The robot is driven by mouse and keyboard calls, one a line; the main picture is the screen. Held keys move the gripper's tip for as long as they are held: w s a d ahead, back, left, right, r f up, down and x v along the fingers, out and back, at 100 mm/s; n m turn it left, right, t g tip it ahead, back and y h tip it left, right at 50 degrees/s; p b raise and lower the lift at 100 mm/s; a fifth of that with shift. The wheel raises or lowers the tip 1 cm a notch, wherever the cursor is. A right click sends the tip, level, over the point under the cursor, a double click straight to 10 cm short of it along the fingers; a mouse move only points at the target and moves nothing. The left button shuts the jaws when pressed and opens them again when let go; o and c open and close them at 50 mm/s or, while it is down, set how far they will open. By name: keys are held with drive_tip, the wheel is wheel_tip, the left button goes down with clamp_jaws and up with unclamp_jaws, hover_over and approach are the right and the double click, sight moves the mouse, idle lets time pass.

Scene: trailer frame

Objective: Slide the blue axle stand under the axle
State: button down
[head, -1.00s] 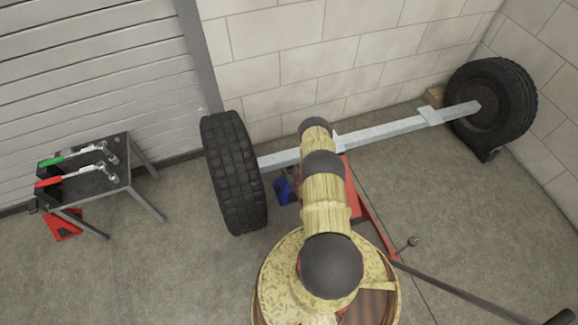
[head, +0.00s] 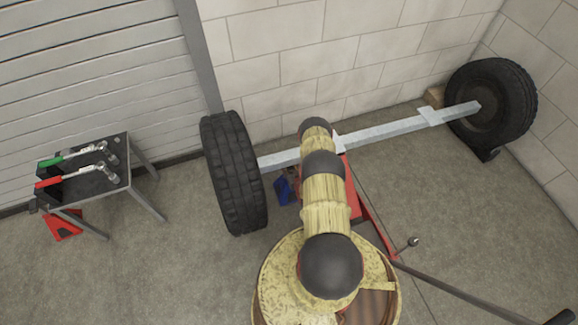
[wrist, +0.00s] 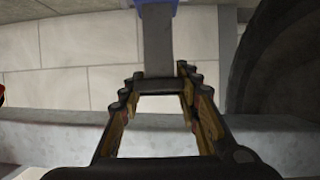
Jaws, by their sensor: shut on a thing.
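The blue axle stand (head: 282,191) stands on the floor beside the left tire, just on the near side of the axle in the head view. My arm partly hides it. The wrist view appears upside down: a grey post (wrist: 158,45) with a blue part (wrist: 158,3) comes down from the top edge. My gripper (wrist: 160,85) is shut on this post. In the head view the gripper is mostly hidden behind my arm. The grey axle (head: 385,134) runs between the two wheels; it crosses the lower part of the wrist view (wrist: 55,140).
The left tire (head: 235,172) is close to the stand; it is dark at right in the wrist view (wrist: 285,70). A red jack (head: 365,205) with a long handle stands right of my arm. A tool table (head: 95,182) and a red stand (head: 63,225) are at left.

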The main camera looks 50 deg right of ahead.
drive_tip(key=c, duration=1.2)
unclamp_jaws()
drive_tip(key=v, duration=1.2)
